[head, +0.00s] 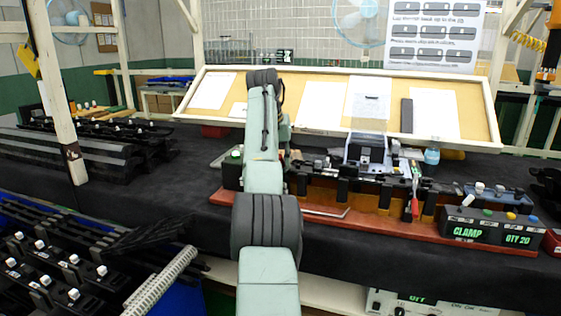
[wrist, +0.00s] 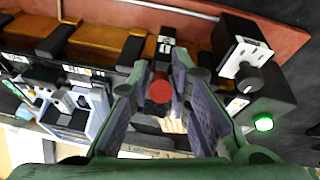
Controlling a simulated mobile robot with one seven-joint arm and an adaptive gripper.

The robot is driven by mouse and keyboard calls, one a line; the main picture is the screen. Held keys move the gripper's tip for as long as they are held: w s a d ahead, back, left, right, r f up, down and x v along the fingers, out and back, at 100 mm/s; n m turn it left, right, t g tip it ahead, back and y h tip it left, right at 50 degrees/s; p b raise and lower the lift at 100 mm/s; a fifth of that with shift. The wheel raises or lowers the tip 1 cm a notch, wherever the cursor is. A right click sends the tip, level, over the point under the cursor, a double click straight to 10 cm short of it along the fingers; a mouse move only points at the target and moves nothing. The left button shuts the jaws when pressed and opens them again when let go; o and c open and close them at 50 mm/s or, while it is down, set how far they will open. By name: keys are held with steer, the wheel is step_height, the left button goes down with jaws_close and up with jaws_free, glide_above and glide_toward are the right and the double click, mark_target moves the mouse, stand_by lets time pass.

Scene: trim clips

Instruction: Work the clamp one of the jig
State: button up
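The jig shows in the head view as a red-brown base board (head: 376,224) on the black bench, with black blocks and amber parts in a row. In the wrist view its red-brown base (wrist: 285,35) runs along the top. A round red tip (wrist: 160,91), which looks like a clamp handle end, points at the wrist camera. My gripper (wrist: 160,66) is open, with one finger on each side of the red tip. Gaps seem to show between tip and fingers; contact is hard to tell. A red-handled clamp (head: 415,207) stands farther right in the head view. My arm hides my gripper there.
A black box with a lit green button (wrist: 263,123) stands right of my gripper in the wrist view. A blue-grey fixture (wrist: 78,115) is at left. The display box reading CLAMP (head: 490,229) sits at the jig's right end. A sloped board (head: 300,103) stands behind.

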steer(key=o, duration=0.3)
steer(key=shift+r, duration=0.1)
steer(key=shift+s+a+r, duration=0.1)
steer(key=shift+s+r, duration=0.05)
steer(key=shift+r, duration=0.3)
steer(key=shift+s+a+r, duration=0.15)
steer(key=shift+s+a, duration=0.05)
steer(key=shift+a, duration=0.2)
steer(key=s+a, duration=0.1)
steer(key=s, duration=0.2)
steer(key=s+a, duration=0.2)
steer(key=s, duration=0.1)
steer(key=s+a, duration=0.2)
steer(key=s, duration=0.2)
steer(key=shift+s, duration=0.1)
